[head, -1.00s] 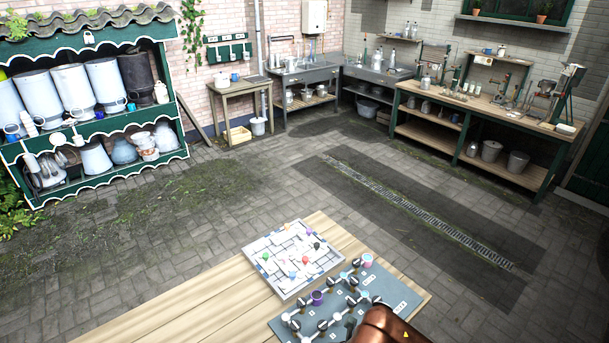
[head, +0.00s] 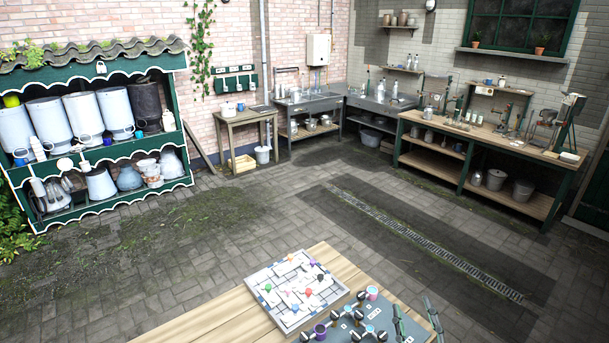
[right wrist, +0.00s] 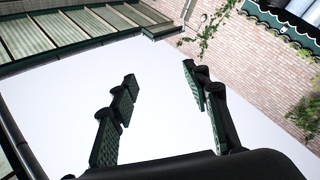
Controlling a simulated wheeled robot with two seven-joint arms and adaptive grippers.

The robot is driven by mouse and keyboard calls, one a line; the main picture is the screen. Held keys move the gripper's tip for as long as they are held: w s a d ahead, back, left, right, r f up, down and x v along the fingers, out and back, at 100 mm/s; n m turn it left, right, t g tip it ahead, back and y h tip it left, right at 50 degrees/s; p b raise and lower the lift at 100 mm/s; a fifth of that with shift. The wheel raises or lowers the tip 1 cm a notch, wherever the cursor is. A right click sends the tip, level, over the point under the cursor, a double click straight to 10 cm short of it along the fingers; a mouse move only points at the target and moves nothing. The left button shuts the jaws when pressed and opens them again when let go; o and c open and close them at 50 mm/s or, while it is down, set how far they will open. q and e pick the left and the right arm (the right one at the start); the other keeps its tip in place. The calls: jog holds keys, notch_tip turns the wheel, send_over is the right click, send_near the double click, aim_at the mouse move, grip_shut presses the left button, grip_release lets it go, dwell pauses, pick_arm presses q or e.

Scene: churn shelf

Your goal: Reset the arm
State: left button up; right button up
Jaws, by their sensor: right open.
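My right gripper (head: 417,318) shows at the bottom edge of the head view, at the right end of the wooden table. Its two green-padded fingers point upward and stand apart, with nothing between them. In the right wrist view the same gripper (right wrist: 160,85) is open and empty against the bright sky. My left gripper is in neither view.
The wooden table (head: 222,315) carries a white maze-like board (head: 272,272) with coloured pieces. Beside it lies a grey panel (head: 345,331) with knobs and cups, close to my right gripper. A green churn shelf (head: 90,152) stands at the left. The paved floor between is clear.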

jog(key=s+d+f+m+g+h, duration=0.2)
jog(key=s+d+f+g, duration=0.15)
jog(key=f, duration=0.55)
jog(key=s+d+f+m+g+h, duration=0.1)
jog(key=s+d+f+m+g, duration=0.1)
jog(key=d+f+g, duration=0.45)
jog(key=s+d+f+m+g+h, duration=0.1)
jog(key=s+d+f+m+h, duration=0.15)
jog(key=f, duration=0.85)
jog(key=s+a+f+g+y, duration=0.25)
jog(key=s+f+g, duration=0.45)
jog(key=s+f, duration=0.75)
jog(key=s+a+f+g+y+b, duration=0.1)
jog(key=s+f+b, duration=0.1)
jog(key=f, duration=1.4)
jog(key=s+f+b, duration=0.1)
jog(key=s+f, duration=0.1)
jog(key=f, duration=1.4)
jog(key=s+f+g+b, duration=0.1)
jog(key=s+f+b, duration=0.2)
jog(key=s+f, duration=1.6)
notch_tip(320, 180, down, 2)
jog(key=shift+s+a+f+n+g+y, duration=0.2)
jog(key=shift+s+n+g+y, duration=0.1)
jog(key=shift+n+g, duration=0.15)
